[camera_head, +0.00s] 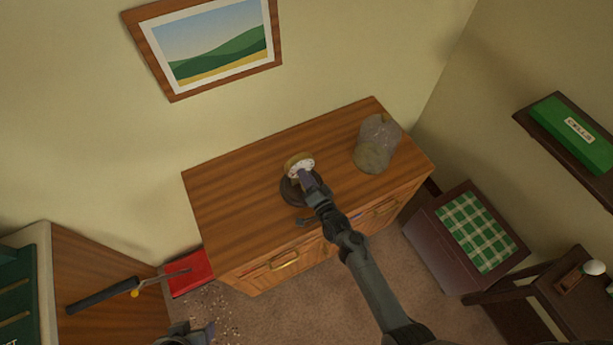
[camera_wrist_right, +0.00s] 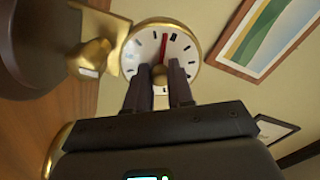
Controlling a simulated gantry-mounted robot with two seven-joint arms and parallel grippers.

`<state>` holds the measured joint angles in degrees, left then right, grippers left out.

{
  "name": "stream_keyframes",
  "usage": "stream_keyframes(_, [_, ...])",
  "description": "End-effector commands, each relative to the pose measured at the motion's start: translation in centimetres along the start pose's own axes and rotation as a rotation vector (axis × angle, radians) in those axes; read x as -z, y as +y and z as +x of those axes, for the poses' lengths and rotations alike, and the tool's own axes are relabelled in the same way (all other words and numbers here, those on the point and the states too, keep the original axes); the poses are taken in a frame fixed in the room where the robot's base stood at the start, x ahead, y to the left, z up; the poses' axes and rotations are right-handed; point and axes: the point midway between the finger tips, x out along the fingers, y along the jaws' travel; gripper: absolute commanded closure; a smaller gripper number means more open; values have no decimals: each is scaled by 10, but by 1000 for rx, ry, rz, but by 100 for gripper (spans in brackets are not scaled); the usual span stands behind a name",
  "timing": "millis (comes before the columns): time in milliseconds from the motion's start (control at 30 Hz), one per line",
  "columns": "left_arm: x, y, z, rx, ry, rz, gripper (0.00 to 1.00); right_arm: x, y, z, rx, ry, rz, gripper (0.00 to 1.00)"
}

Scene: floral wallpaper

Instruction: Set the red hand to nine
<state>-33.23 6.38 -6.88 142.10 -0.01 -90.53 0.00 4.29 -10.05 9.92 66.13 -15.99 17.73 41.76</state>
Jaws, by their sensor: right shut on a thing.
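A round brass-rimmed dial (camera_head: 300,163) with a white face stands on a dark round base (camera_head: 290,193) on the wooden dresser. In the right wrist view the dial (camera_wrist_right: 190,50) has black marks, and its red hand (camera_wrist_right: 164,45) points to the top of the picture. The brass mount (camera_wrist_right: 97,55) is at the left. My right gripper (camera_head: 304,175) is at the front of the dial; its fingers (camera_wrist_right: 159,78) are shut on the brass knob (camera_wrist_right: 160,74) at the dial's centre. My left gripper (camera_head: 190,334) shows only partly at the bottom edge; its jaws are unclear.
A grey jar (camera_head: 376,145) stands right of the dial on the dresser (camera_head: 225,205). The dresser top left of the dial is clear. A framed picture (camera_head: 210,45) hangs behind. A dark box with a green checked cloth (camera_head: 475,232) is at the right, below a shelf with a green box (camera_head: 572,131).

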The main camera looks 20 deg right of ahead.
Motion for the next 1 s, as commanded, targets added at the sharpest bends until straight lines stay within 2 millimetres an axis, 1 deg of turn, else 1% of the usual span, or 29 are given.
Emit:
stream_keyframes(200, [1,0,-3,1,0,2,42,0,-1,0,0,0,139,100])
stream_keyframes(400, [1,-2,-4,6,-1,8,42,0,-1,0,1,0,215,100])
stream_keyframes(667, [0,-3,-4,10,-2,13,42,0,-1,0,1,0,250,100])
stream_keyframes(1000, [1,-2,-4,8,-2,10,42,0,-1,0,1,0,250,100])
